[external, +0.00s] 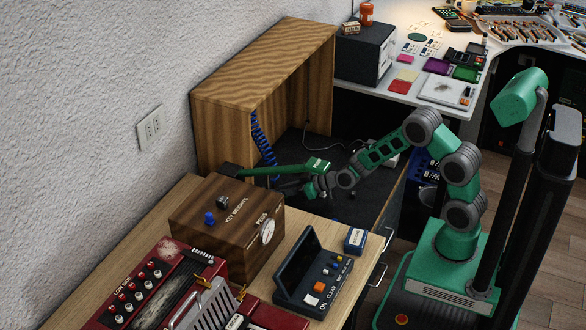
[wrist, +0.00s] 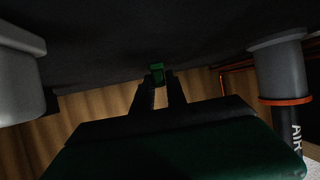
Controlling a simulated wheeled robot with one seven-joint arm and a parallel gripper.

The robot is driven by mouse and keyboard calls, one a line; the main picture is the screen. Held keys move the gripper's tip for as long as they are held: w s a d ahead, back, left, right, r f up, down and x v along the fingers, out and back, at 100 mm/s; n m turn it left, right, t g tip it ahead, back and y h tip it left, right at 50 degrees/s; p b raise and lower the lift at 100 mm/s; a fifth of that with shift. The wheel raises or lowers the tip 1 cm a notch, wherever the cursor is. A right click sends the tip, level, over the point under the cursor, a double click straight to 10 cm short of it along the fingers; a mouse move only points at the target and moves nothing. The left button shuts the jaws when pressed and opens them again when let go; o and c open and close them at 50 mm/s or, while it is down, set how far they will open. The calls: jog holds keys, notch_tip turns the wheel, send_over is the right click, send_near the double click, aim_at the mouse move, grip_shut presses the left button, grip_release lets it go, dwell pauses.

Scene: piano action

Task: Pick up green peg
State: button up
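A small green block, which appears to be the green peg (wrist: 157,72), shows in the wrist view at the tips of my gripper's fingers. My gripper (wrist: 160,82) has its two dark fingers a little apart, with a narrow gap between them. The green block lies at the far end of this gap, nearer the left finger. I cannot tell whether it touches the fingers. The peg cannot be made out there.
A long green tool (external: 317,165) is close above my gripper. A wooden box labelled PEGS (external: 228,228) stands on the bench at the left. The wooden cabinet (external: 292,60) is behind. A grey AIR cylinder (wrist: 279,75) is at the right in the wrist view.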

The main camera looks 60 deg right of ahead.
grip_shut()
